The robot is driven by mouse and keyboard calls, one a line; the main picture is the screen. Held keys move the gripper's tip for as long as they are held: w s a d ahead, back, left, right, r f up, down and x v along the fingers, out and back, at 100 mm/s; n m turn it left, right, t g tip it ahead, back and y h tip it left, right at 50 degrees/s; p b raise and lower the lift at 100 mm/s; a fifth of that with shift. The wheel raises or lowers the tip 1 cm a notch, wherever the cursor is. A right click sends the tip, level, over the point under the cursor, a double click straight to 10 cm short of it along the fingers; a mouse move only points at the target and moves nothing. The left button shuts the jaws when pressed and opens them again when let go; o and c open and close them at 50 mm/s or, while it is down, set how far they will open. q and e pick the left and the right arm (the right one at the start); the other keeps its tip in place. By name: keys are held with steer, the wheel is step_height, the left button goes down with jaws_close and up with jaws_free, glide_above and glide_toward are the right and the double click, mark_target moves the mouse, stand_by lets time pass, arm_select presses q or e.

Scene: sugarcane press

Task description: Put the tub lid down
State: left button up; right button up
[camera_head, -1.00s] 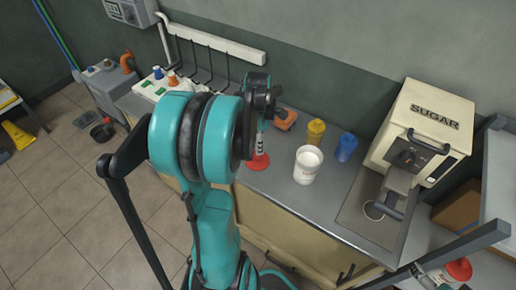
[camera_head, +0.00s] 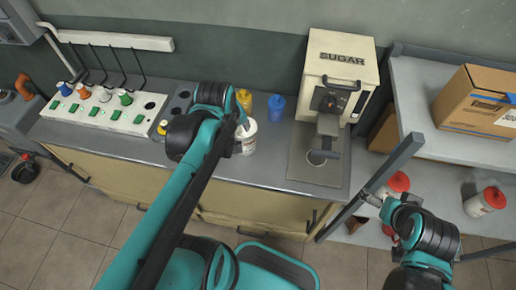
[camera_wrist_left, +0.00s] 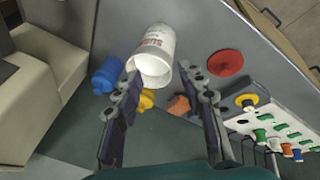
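The tub lid is a red disc (camera_wrist_left: 226,63) lying flat on the grey counter in the left wrist view. In the head view my left arm hides it. The white tub (camera_head: 247,138) stands upright and open on the counter, and its rim (camera_wrist_left: 152,71) shows in the left wrist view. My left gripper (camera_head: 240,122) is above the counter beside the tub. In the left wrist view its fingers (camera_wrist_left: 160,76) are spread apart with nothing held between them, and the lid lies to their right. My right gripper (camera_head: 374,199) is near the right shelf; its fingers are too small to read.
Yellow (camera_head: 244,98) and blue (camera_head: 276,107) cups stand behind the tub. The sugar machine (camera_head: 341,70) is to the right. A white rack (camera_head: 103,112) with colored shakers is at the left. Red-lidded jars (camera_head: 486,201) and a cardboard box (camera_head: 478,103) occupy the shelves.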

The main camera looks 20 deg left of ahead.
arm_select(q)
steer(key=s+d+m+t+h, duration=0.1)
steer(key=s+d+m+t, duration=0.2)
steer(key=d+m, duration=0.5)
steer(key=m, duration=0.3)
steer(key=shift+d, duration=0.3)
steer(key=shift+f, duration=0.1)
